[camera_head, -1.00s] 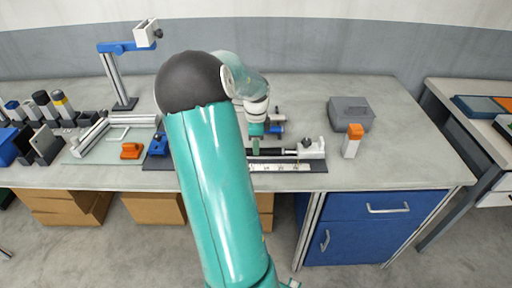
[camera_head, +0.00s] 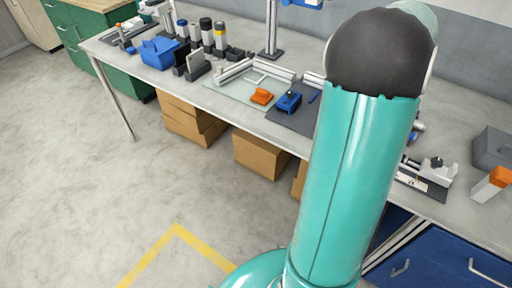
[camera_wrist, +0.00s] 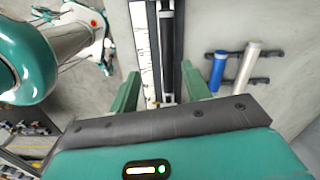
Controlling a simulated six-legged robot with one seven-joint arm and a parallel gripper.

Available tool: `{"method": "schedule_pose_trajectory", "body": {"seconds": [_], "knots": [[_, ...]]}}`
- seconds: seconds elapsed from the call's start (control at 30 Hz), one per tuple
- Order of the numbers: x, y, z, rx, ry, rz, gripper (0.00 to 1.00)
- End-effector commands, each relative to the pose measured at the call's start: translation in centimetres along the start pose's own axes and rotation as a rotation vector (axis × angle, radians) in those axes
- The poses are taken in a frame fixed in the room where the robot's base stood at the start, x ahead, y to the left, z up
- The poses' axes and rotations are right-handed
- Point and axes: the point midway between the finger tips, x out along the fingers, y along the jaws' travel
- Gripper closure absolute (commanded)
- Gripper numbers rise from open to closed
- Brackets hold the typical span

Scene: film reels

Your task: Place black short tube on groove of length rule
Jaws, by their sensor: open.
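The length rule (camera_wrist: 146,50) runs away from my gripper in the wrist view, a white scale strip beside a dark channel. A black cylinder (camera_wrist: 168,48), which looks like the black short tube, lies lengthwise along the channel beside the scale. My gripper (camera_wrist: 160,78) is open, with one green finger on each side of the rule and cylinder. I cannot tell whether the fingers touch anything. In the head view only the right end of the length rule (camera_head: 412,181) shows; my arm hides the rest of it, the tube and my gripper.
In the wrist view a blue cylinder (camera_wrist: 218,70) and a silver cylinder (camera_wrist: 246,68) lie right of the rule on dark supports. An orange piece (camera_head: 262,96) and blue block (camera_head: 289,102) lie left.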

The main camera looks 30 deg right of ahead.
Motion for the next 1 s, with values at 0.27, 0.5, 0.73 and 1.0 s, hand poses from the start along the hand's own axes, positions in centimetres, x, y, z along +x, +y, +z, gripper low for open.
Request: {"method": "schedule_pose_trajectory", "body": {"seconds": [0.27,0.5,0.73,1.0], "knots": [[-4.2,7.8,14.0,-0.696,-0.103,-0.115,0.52],[-6.9,18.0,22.7,-1.349,-0.102,-0.255,0.52],[-8.0,28.7,26.7,-1.969,0.002,-0.419,0.52],[-7.4,35.9,27.3,-2.422,0.173,-0.552,0.52]]}}
